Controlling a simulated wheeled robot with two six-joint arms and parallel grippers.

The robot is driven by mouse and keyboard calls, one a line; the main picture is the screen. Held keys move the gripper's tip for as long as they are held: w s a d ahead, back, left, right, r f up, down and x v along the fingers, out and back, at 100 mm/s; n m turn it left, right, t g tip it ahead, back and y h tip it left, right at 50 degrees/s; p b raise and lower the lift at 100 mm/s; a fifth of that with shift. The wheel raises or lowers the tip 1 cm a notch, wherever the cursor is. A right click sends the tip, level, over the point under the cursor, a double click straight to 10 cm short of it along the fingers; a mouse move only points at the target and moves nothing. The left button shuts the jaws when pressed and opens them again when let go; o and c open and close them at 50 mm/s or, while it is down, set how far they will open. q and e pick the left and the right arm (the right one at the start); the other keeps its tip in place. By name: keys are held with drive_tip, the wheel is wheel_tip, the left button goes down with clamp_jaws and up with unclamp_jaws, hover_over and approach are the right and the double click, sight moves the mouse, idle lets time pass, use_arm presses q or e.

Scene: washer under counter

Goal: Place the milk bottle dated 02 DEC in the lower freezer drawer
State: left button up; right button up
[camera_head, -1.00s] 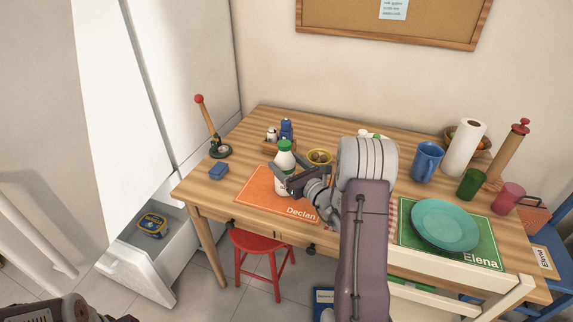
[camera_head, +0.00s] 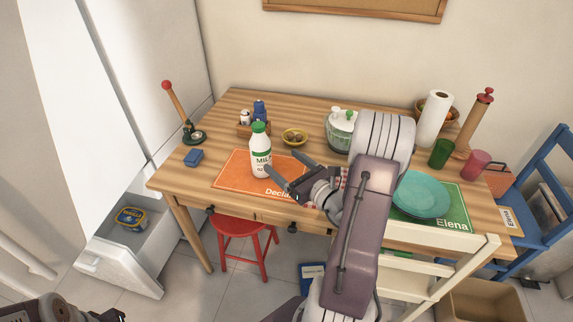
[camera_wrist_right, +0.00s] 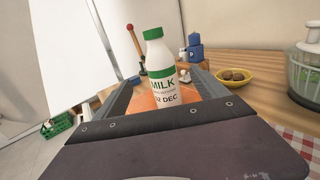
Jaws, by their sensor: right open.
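The milk bottle (camera_head: 261,160), white with a green cap and green bands, stands upright on the orange "Declan" placemat (camera_head: 232,172). In the right wrist view the bottle (camera_wrist_right: 161,75) reads "MILK" and "02 DEC", its first digit partly unclear. My right gripper (camera_head: 280,162) is open just right of the bottle, its fingers pointing towards it. In the wrist view the bottle shows between the two fingers, not gripped. The lower freezer drawer (camera_head: 125,262) is pulled out at left, with a blue-and-yellow tub inside. Part of my left gripper (camera_head: 105,316) shows at the bottom left edge; its jaws are unclear.
A blue sponge (camera_head: 194,157), a red-knobbed stand (camera_head: 193,132), a shaker caddy (camera_head: 247,130) and a yellow bowl (camera_head: 294,137) surround the bottle. A salad spinner (camera_head: 341,130) stands behind my right arm. A red stool (camera_head: 245,228) and white chair (camera_head: 440,242) stand in front.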

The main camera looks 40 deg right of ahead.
drive_tip(key=s+a+f+n+g+y, duration=0.25)
drive_tip(key=a+n+g+y, duration=0.3)
drive_tip(key=a, duration=0.45)
drive_tip(key=s+a+f+n+g+y, duration=0.1)
drive_tip(key=s+a+n+g+y, duration=0.4)
drive_tip(key=a, duration=0.6)
drive_tip(key=s+a+f+n+g+h, duration=0.4)
drive_tip(key=s+f+n+g, duration=0.35)
drive_tip(key=s+n, duration=0.4)
drive_tip(key=w+d+n+t+h, duration=0.1)
drive_tip(key=w+d+n+h, duration=0.3)
drive_tip(key=d+n+h, duration=0.3)
drive_tip(key=n+h, duration=0.1)
drive_tip(key=n, duration=0.4)
drive_tip(key=shift+w+d+f+n, duration=0.2)
drive_tip(key=shift+d+f+n, duration=0.05)
drive_tip(key=shift+n, duration=0.15)
drive_tip(key=shift+o, duration=0.5)
